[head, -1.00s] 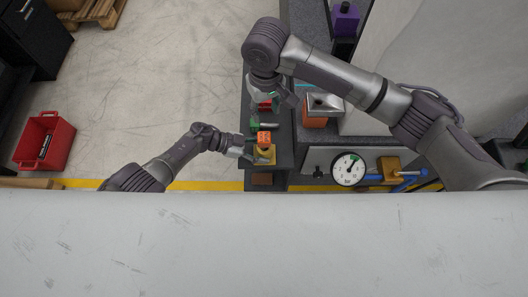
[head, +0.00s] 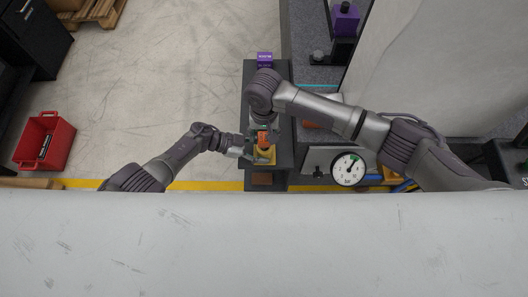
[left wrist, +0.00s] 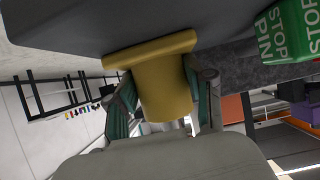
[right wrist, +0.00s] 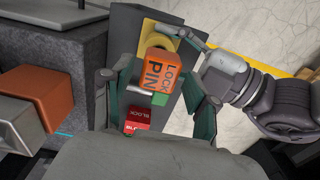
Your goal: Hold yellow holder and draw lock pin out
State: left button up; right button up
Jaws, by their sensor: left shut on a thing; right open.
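The yellow holder (head: 264,158) sits at the near end of the narrow dark stand. My left gripper (head: 247,153) is shut on it; the left wrist view shows its fingers on both sides of the holder's round body (left wrist: 165,90). In the right wrist view the open fingers of my right gripper (right wrist: 148,80) are on either side of the orange block; contact cannot be told.
A green STOP PIN block (left wrist: 286,32) is close to my left gripper. A purple block (head: 264,59) is at the stand's far end. A pressure gauge (head: 348,169) stands right.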

pick_arm(q)
jog(key=shift+s+a+f, duration=0.2)
jog(key=shift+f, duration=0.2)
pick_arm(e)
jog(key=shift+f, duration=0.8)
jog(key=shift+c, duration=0.3)
grip_shut()
jog(key=shift+r, duration=4.1)
pick_arm(q)
jog(key=o, duration=1.4)
jog(key=shift+c, duration=0.2)
jog(key=shift+w, duration=0.1)
pick_arm(e)
jog(key=shift+w, duration=0.1)
